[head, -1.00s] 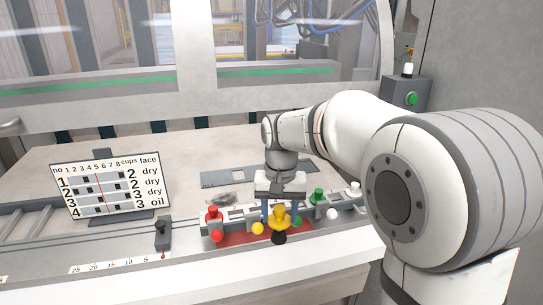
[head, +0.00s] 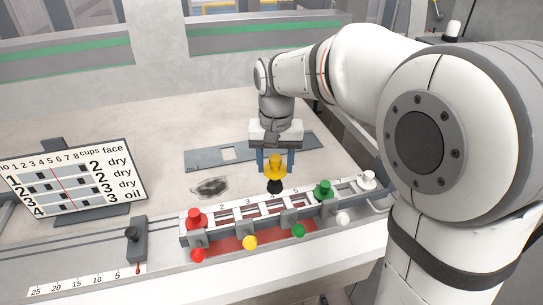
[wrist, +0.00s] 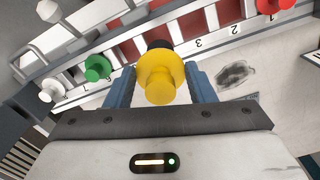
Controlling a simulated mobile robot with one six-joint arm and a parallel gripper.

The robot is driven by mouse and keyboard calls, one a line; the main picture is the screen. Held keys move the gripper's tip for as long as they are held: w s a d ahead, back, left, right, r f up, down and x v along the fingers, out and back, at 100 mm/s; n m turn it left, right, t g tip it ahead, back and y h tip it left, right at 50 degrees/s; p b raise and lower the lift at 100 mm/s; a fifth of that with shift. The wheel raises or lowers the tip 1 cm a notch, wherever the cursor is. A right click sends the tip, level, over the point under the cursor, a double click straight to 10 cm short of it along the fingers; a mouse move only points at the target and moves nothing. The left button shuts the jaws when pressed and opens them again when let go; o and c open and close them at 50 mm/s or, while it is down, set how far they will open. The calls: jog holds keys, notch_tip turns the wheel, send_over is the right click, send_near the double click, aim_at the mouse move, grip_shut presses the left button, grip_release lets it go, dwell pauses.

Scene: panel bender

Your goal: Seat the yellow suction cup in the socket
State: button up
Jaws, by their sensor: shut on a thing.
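The yellow suction cup (head: 275,168) is upright between the fingers of my gripper (head: 276,160), its black lip pointing down. In the head view it shows over the back part of the numbered rail (head: 227,227), near the 4 mark; the lip appears above the rail, but the exact gap cannot be told. The wrist view shows the yellow cup (wrist: 158,76) between the two blue fingers (wrist: 160,88), with the rail behind it. The cup hides the part of the rail beneath it, so which socket lies under it cannot be told.
On the rail stand a red cup (head: 196,218), a green cup (head: 323,190) and a white cup (head: 368,180). Coloured knobs, including a yellow one (head: 250,242), line its front. A chart board (head: 75,178) stands left. A flat grey plate (head: 215,155) lies behind on clear table.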

aim_at(276, 172)
jog(key=shift+w+d+f+b, duration=0.1)
jog(key=shift+w+f+b, duration=0.1)
jog(key=shift+f+b, duration=0.65)
jog(key=shift+w+d+f+b, duration=0.2)
jog(key=shift+f+b, duration=0.3)
jog(key=shift+f, duration=0.65)
jog(key=shift+w+d+f+b, duration=0.1)
jog(key=shift+w+f+b, duration=0.1)
jog(key=shift+f+b, duration=0.65)
jog(key=shift+s+a+f+b, duration=0.15)
jog(key=shift+s+f+b, duration=0.1)
jog(key=shift+f, duration=0.25)
jog(key=shift+s+a+f+b, duration=0.15)
jog(key=shift+s+f+b, duration=0.05)
jog(key=shift+f, duration=0.6)
notch_tip(276, 172, down, 3)
jog(key=shift+f+b, duration=0.1)
jog(key=shift+b, duration=1.1)
jog(key=o, duration=1.1)
jog(key=shift+w+d, duration=0.1)
jog(key=shift+c, duration=0.2)
notch_tip(276, 172, up, 8)
jog(key=shift+w+f, duration=0.1)
